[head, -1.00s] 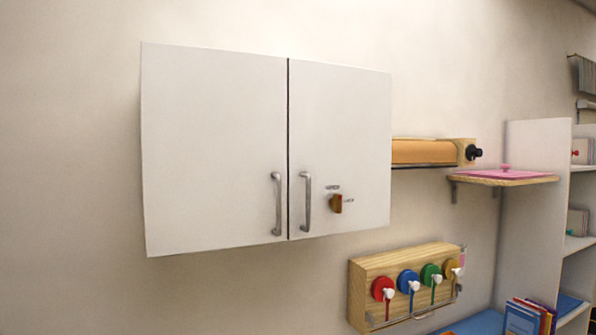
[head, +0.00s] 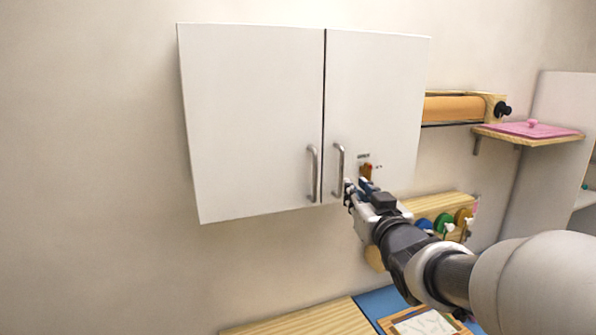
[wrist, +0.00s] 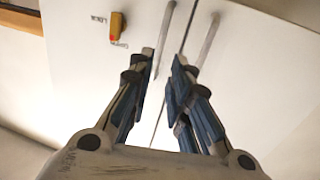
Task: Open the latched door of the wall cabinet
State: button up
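The white wall cabinet (head: 250,120) has two doors, both shut. The right door (head: 385,90) has a vertical metal handle (head: 338,168) and an orange latch knob (head: 367,171) beside it. In the wrist view the knob (wrist: 117,27) shows its red end toward one of two small labels, too blurred to read surely. My gripper (head: 349,192) is at the lower part of the right door's handle. In the wrist view my gripper (wrist: 164,60) is open, with that handle (wrist: 165,38) showing between its fingertips. I cannot tell whether the fingers are around it or short of it.
The left door's handle (head: 312,173) is close beside. A wooden dispenser box (head: 440,203) hangs below right. An orange roll (head: 452,108) and a shelf with a pink lid (head: 530,129) are at the right. Free wall lies left of the cabinet.

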aim_at(342, 175)
jog(key=w, duration=0.4)
jog(key=w+a+p, duration=0.1)
jog(key=w, duration=0.2)
jog(key=w+p, duration=0.1)
jog(key=w, duration=0.3)
jog(key=shift+w+a, duration=0.2)
jog(key=shift+w, duration=0.15)
jog(key=shift+c, duration=0.2)
grip_shut()
